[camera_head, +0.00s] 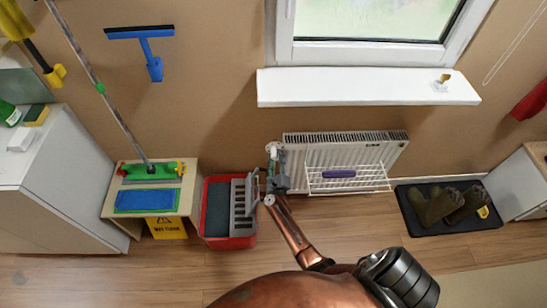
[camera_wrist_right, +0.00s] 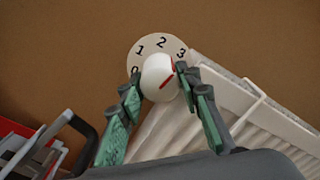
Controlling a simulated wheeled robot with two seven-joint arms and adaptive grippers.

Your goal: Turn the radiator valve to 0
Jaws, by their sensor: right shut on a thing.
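The radiator valve (camera_wrist_right: 158,76) is a round white knob in front of a pale dial (camera_wrist_right: 158,46) in the right wrist view. The dial shows 1, 2 and 3, with a partly hidden 0 at lower left. A red mark (camera_wrist_right: 168,80) sits on the knob's right side, nearest the 3. My right gripper (camera_wrist_right: 158,82) is shut on the knob, with one finger on each side. In the head view my right gripper (camera_head: 276,180) is at the left end of the white radiator (camera_head: 318,156), and the knob (camera_head: 272,147) is small there. My left gripper is out of view.
A red bucket (camera_head: 230,243) with a grey wringer stands just left of my right gripper. A drying rack with a purple item (camera_head: 339,174) hangs on the radiator. The windowsill (camera_head: 360,88) is above. Boots (camera_head: 440,205) stand on a dark mat at right.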

